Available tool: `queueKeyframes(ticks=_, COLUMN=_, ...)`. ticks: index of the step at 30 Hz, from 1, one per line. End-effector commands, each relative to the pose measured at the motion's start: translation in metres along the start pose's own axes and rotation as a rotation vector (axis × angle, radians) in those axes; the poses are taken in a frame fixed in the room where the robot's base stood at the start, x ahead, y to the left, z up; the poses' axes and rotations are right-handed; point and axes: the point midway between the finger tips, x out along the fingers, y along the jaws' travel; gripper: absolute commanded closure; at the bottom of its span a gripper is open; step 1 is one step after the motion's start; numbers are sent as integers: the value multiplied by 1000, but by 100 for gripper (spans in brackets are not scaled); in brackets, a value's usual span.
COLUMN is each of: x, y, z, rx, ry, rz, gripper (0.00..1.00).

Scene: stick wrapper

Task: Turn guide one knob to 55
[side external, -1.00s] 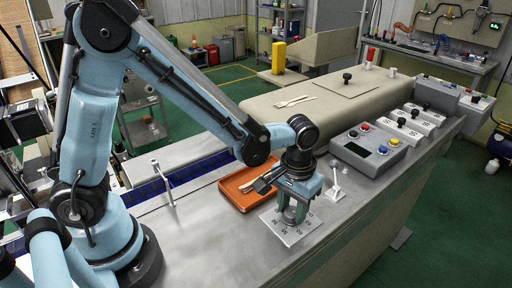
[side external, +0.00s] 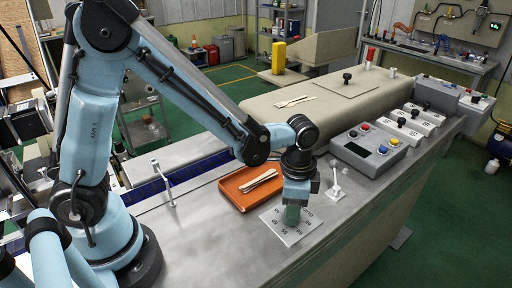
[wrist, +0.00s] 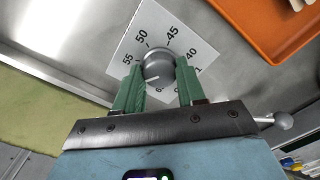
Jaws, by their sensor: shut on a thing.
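The guide one knob (wrist: 157,64) is a round grey knob on a white dial plate (wrist: 124,60). In the wrist view, 55, 50, 45 and 40 can be read around it. A light mark on the knob lies on its near side, by a partly hidden number that starts with 6. My gripper (wrist: 158,92) has its green fingers on either side of the knob, shut on it. In the side view, my gripper (side external: 292,215) points straight down over the plate (side external: 276,224) and hides the knob.
An orange tray (side external: 236,197) with wooden sticks (side external: 259,181) lies just behind my gripper. A small white lever stand (side external: 337,190) stands close on the right. A grey control box (side external: 366,158) is farther right. The counter's front is clear.

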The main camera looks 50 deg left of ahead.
Motion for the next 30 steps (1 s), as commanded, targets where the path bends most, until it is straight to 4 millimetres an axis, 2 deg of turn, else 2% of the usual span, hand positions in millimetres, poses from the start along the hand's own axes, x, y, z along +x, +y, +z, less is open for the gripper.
queueKeyframes(ticks=15, x=0, y=0, z=0, rx=425, ry=2, rz=-2, gripper=91)
queueKeyframes(ticks=30, x=0, y=0, z=-1, rx=570, ry=3, rz=-2, gripper=91)
